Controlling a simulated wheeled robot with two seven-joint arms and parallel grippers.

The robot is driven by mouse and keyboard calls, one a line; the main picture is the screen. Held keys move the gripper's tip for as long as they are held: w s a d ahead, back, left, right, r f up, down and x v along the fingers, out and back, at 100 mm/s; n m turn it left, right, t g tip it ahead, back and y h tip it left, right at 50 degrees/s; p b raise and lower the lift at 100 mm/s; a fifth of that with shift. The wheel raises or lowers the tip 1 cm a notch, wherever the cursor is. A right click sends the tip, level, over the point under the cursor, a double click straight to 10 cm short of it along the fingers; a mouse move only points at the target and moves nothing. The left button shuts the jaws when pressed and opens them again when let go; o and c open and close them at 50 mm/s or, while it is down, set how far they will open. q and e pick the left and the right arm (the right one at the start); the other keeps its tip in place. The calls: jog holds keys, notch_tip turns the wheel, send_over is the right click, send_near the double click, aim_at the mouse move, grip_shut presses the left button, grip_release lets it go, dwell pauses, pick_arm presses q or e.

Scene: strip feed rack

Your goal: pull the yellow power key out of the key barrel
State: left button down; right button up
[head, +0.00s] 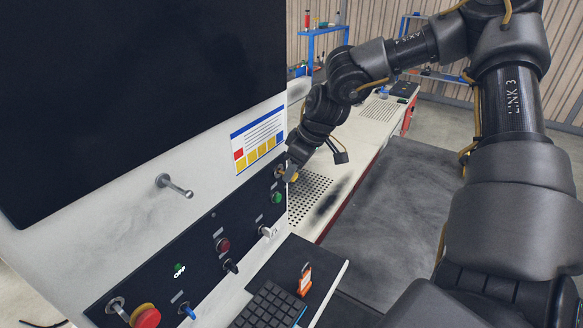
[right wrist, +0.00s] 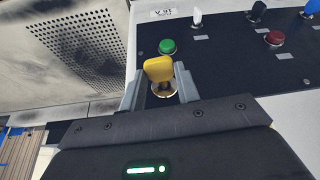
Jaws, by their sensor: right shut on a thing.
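The yellow power key (right wrist: 159,69) shows in the right wrist view, upright between the two grey fingers of my right gripper (right wrist: 160,88). The gripper is shut on the key's head. My left gripper is not in view.
The black panel (head: 150,270) carries a green button (head: 277,197), a dark red button (head: 222,244), several switches and a large red knob (head: 147,317). A keyboard (head: 268,308) and an orange-and-white object (head: 305,280) lie in front. A perforated plate (right wrist: 85,45) is beside the panel.

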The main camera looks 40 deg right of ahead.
jog(key=shift+s+d, duration=0.2)
jog(key=shift+s, duration=0.35)
jog(key=shift+s+d, duration=0.15)
jog(key=shift+s, duration=0.35)
jog(key=shift+s, duration=0.1)
jog(key=shift+s+d, duration=0.2)
jog(key=shift+s, duration=0.5)
jog(key=shift+s+d, duration=0.2)
jog(key=shift+s, duration=0.45)
jog(key=s, duration=0.1)
jog(key=s+d+p, duration=0.1)
jog(key=s, duration=0.1)
